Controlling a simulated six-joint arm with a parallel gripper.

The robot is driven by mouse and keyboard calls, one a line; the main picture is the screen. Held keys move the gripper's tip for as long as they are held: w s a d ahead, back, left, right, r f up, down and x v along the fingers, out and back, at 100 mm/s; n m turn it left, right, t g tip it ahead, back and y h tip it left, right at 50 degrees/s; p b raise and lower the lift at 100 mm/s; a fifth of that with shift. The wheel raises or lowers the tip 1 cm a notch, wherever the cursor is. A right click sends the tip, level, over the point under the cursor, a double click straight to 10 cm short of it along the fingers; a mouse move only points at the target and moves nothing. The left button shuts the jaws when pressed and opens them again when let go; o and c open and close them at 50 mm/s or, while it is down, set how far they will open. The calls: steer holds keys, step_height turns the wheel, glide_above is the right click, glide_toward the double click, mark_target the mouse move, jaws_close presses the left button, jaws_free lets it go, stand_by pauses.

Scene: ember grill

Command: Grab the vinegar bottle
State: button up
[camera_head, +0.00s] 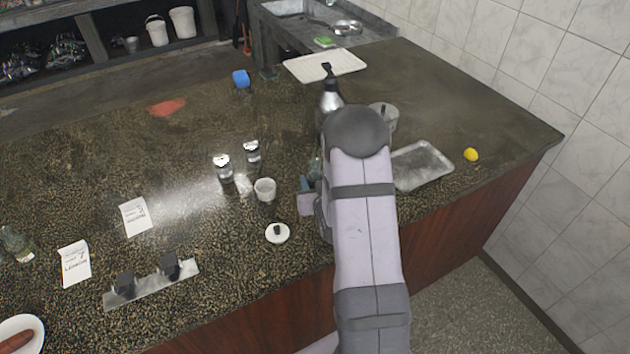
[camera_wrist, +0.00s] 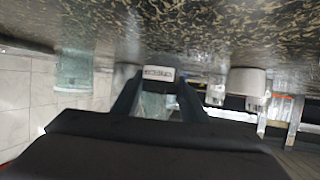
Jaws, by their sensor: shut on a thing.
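My gripper (camera_wrist: 158,88) is shut on a clear glass bottle (camera_wrist: 154,106), which I take as the vinegar bottle. It shows between the two dark fingers, with a small white label; the lettering is too small to read. The wrist picture appears upside down, with the counter at the top. In the head view my gripper (camera_head: 306,194) is at the counter's front part, mostly hidden behind my arm. A bit of clear glass (camera_head: 315,167) shows just beyond it; I cannot tell whether this is the held bottle.
A white cup (camera_head: 265,188), two shakers (camera_head: 223,168) (camera_head: 252,152) and a white lid-like dish (camera_head: 277,233) stand to the left. A metal tray (camera_head: 422,166), a lemon (camera_head: 471,154) and a grey pot (camera_head: 384,116) are to the right. A dark-topped bottle (camera_head: 331,98) stands behind my arm.

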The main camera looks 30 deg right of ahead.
steer(key=shift+r, duration=0.3)
step_height(320, 180, up, 9)
steer(key=b, duration=0.2)
stand_by(0.8)
steer(key=shift+r, duration=0.2)
steer(key=shift+w+a, duration=0.1)
